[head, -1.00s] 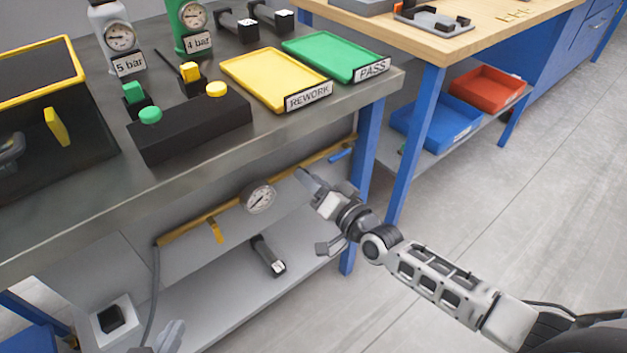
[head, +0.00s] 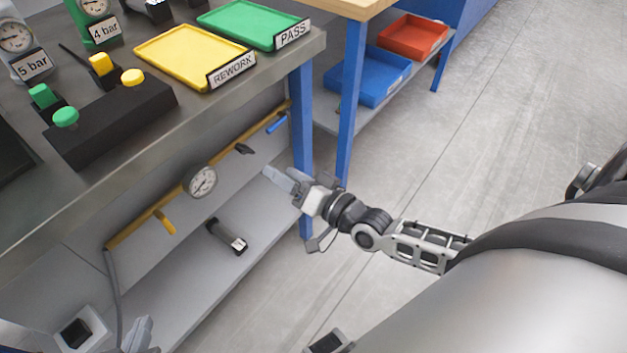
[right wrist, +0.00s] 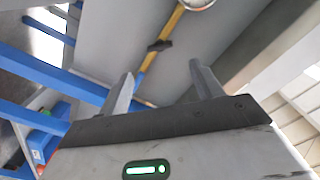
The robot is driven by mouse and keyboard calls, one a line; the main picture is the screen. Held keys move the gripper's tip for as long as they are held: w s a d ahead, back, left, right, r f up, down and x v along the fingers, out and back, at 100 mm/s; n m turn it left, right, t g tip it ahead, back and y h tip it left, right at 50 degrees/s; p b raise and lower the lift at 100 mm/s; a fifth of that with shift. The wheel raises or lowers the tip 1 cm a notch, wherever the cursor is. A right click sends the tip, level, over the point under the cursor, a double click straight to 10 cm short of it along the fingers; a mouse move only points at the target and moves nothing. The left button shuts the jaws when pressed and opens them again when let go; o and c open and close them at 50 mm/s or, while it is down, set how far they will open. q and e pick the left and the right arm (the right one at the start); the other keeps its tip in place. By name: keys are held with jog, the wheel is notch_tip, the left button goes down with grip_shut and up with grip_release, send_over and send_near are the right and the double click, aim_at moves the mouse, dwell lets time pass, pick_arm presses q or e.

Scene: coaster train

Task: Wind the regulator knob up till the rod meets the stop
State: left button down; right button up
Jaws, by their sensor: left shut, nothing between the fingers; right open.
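A small dark knob (head: 244,149) sits on the yellow pipe (head: 228,161) under the bench's front edge, right of a round white gauge (head: 202,181); I take it for the regulator knob. My right gripper (head: 279,178) is open, apart from the knob, to its lower right. In the right wrist view the knob (right wrist: 160,46) shows beyond and between the open fingers (right wrist: 162,80). My left gripper (head: 137,334) is shut and empty at the lower left edge, far from the knob. I cannot make out a rod or stop for certain.
The pipe carries a yellow lever (head: 165,222) and a blue lever (head: 277,123). A dark device with a pale end (head: 228,237) lies on the lower shelf. Blue bench legs (head: 302,130) stand close behind my right gripper. The floor at right is clear.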

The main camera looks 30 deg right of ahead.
pick_arm(q)
jog(key=shift+r, duration=0.2)
pick_arm(e)
jog(key=v, duration=0.7)
jog(key=shift+a+r, duration=0.1)
pick_arm(q)
jog(key=r+p, duration=0.1)
jog(key=p, duration=0.2)
jog(key=r+p, duration=0.1)
jog(key=p, duration=0.3)
jog(key=shift+a+r+g, duration=0.3)
jog(key=shift+g, duration=0.1)
pick_arm(e)
jog(key=s+a+r+n+g+h, duration=0.2)
jog(key=s+a+n+g, duration=0.4)
jog(key=s+a+n, duration=0.1)
jog(key=shift+s+a+r+h, duration=0.2)
jog(key=shift+a+r+h, duration=0.2)
jog(key=shift+a, duration=0.15)
pick_arm(q)
jog(key=shift+s+y, duration=0.1)
jog(key=shift+y, duration=0.2)
dwell(2.8)
